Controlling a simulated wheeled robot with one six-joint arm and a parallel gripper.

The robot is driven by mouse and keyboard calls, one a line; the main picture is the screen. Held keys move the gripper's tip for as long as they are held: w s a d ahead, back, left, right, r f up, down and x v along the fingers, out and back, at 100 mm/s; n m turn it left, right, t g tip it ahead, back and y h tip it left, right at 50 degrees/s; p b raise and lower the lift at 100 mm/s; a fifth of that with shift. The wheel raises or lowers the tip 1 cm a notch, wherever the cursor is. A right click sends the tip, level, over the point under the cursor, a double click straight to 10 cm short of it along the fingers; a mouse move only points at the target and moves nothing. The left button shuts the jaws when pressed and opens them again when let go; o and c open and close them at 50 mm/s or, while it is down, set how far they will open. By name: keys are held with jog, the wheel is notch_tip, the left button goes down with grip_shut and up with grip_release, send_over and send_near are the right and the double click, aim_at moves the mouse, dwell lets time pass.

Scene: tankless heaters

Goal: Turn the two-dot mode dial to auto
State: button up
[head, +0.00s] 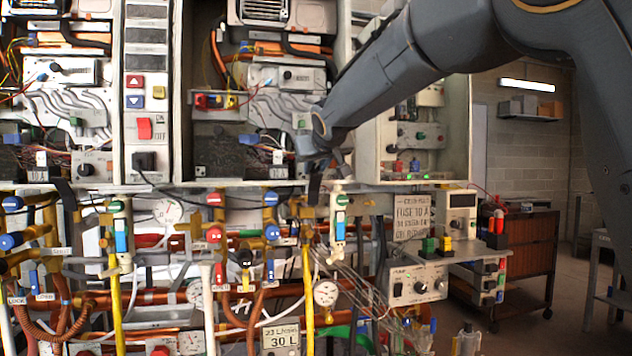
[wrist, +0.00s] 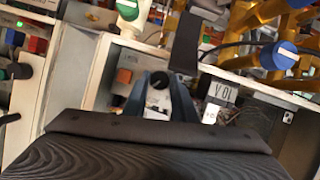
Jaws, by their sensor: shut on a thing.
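In the wrist view, a black mode dial (wrist: 158,80) with a pale pointer mark sits on a light panel. The blue-grey fingers of my gripper (wrist: 159,98) stand on either side of the dial and are shut on it. Dots and the auto mark are too small to make out. In the head view, my gripper (head: 322,158) is at the lower right of the middle heater, and its wrist hides the dial there. A similar black dial (head: 87,169) shows on the left heater, apart from my gripper.
Blue-capped valves (wrist: 279,55) and yellow pipes lie close by in the wrist view, with a 10 A label (wrist: 222,93) right of the dial. In the head view, a pipe manifold with a white gauge (head: 326,293) is below. The room at far right is more open.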

jog(key=shift+a+f+n+b, duration=0.15)
jog(key=shift+n+b, duration=0.35)
jog(key=shift+b, duration=1.35)
jog(key=shift+n+h+b, duration=0.3)
jog(key=shift+h+b, duration=0.1)
jog(key=shift+b, duration=0.6)
jog(key=shift+n+t+h+b, duration=0.3)
jog(key=shift+b, duration=0.45)
jog(key=n+b, duration=0.1)
jog(key=b, duration=0.2)
jog(key=shift+a+f+n+h, duration=0.1)
jog(key=shift+n+h, duration=0.2)
jog(key=shift+h, duration=0.1)
jog(key=shift+n+t+h+b, duration=0.3)
jog(key=shift+n+t+b, duration=0.1)
jog(key=shift+b, duration=0.4)
jog(key=shift+s, duration=0.1)
jog(key=o, duration=1)
jog(key=shift+o, duration=0.2)
